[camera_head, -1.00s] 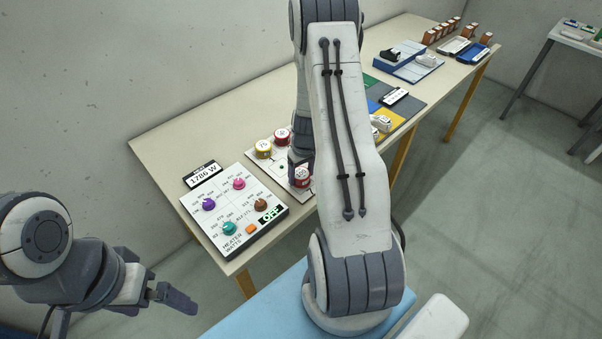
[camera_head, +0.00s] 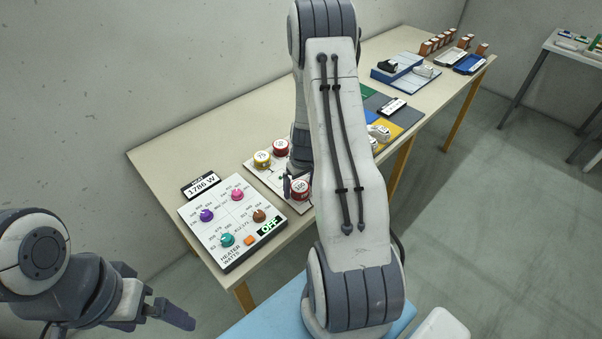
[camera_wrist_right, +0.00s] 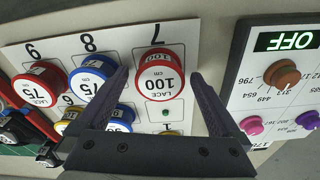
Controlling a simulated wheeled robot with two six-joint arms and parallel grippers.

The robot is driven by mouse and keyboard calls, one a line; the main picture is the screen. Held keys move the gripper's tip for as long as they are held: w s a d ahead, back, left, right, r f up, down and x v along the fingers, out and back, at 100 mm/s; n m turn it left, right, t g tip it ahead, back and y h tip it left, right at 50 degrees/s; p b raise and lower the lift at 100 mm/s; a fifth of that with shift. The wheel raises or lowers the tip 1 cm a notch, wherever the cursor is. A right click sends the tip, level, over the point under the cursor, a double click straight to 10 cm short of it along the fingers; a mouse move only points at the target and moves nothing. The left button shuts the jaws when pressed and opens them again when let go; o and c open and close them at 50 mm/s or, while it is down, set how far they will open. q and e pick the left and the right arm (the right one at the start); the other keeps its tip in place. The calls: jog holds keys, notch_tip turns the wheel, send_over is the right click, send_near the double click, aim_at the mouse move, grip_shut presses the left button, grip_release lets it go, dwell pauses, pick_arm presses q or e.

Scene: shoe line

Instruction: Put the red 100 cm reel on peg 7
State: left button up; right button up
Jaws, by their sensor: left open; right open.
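The red 100 cm lace reel (camera_wrist_right: 158,84) stands label up at the spot marked 7 on the white peg board (camera_wrist_right: 200,38); any peg under it is hidden. It also shows in the head view (camera_head: 301,190). My right gripper (camera_wrist_right: 159,74) is open, with one finger on each side of this reel and visible gaps between. In the head view only part of that gripper shows beside the reel, and my right arm hides much of the board. My left gripper (camera_head: 178,316) is open and empty, low at the left, away from the table.
A blue 75 reel (camera_wrist_right: 92,72) and a red 75 reel (camera_wrist_right: 40,84) stand at 8 and 9, close to one finger. The heater panel (camera_wrist_right: 270,120) is close to the other. A green dot (camera_wrist_right: 166,112) marks a bare spot near 1.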

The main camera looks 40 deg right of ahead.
aim_at(303, 189)
pick_arm(q)
jog(key=shift+f+b, duration=0.35)
jog(key=shift+b, duration=0.35)
pick_arm(e)
notch_tip(303, 189, up, 12)
jog(key=s, duration=0.1)
jog(key=shift+s+r, duration=0.25)
jog(key=shift+f, duration=0.1)
jog(key=f, duration=0.3)
jog(key=f+p, duration=0.1)
jog(key=f, duration=0.2)
jog(key=w+f, duration=0.1)
jog(key=f, duration=0.2)
jog(key=shift+f, duration=0.35)
jog(key=f, duration=0.3)
jog(key=shift+w+b, duration=0.25)
jog(key=shift+b, duration=0.05)
jog(key=shift+f+b, duration=0.25)
jog(key=shift+b, duration=0.05)
pick_arm(q)
jog(key=shift+r+p, duration=0.45)
jog(key=shift+p, duration=0.1)
pick_arm(e)
jog(key=shift+r, duration=0.55)
pick_arm(q)
jog(key=shift+f, duration=0.15)
pick_arm(e)
jog(key=shift+f, duration=0.15)
